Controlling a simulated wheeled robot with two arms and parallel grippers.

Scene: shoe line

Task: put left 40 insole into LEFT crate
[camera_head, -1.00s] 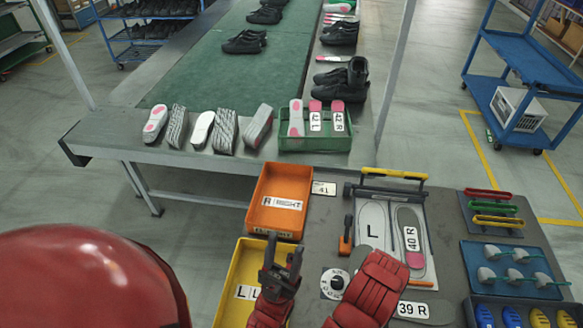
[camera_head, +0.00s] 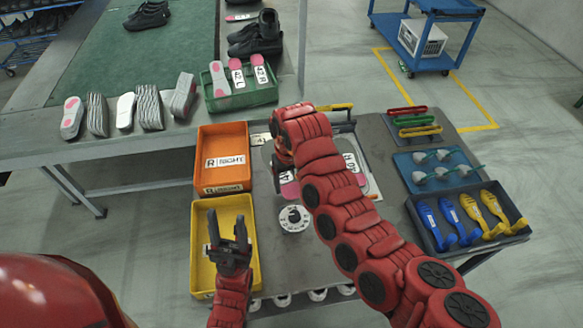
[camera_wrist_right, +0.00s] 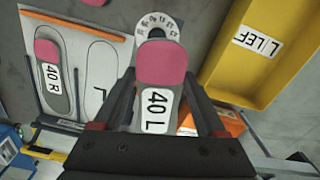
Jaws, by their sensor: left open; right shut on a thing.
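The left 40 insole, grey with a pink end and a "40 L" label, shows in the right wrist view (camera_wrist_right: 158,95). My right gripper (camera_wrist_right: 158,112) is shut on it and holds it above the table. In the head view my right gripper (camera_head: 283,160) is near the board, partly hidden by my arm, and the insole's pink end (camera_head: 290,190) shows below it. The LEFT crate is yellow (camera_head: 205,277), left of the insole; it also shows in the right wrist view (camera_wrist_right: 285,75). My left gripper (camera_head: 228,232) is open and empty over this crate, partly covering its label.
An orange RIGHT crate (camera_head: 222,150) adjoins the yellow one. The 40 R insole (camera_wrist_right: 50,80) lies on the outlined board, beside an empty "L" outline. A round white dial (camera_head: 294,218) is right of the yellow crate. Tool trays (camera_head: 435,172) stand at the right.

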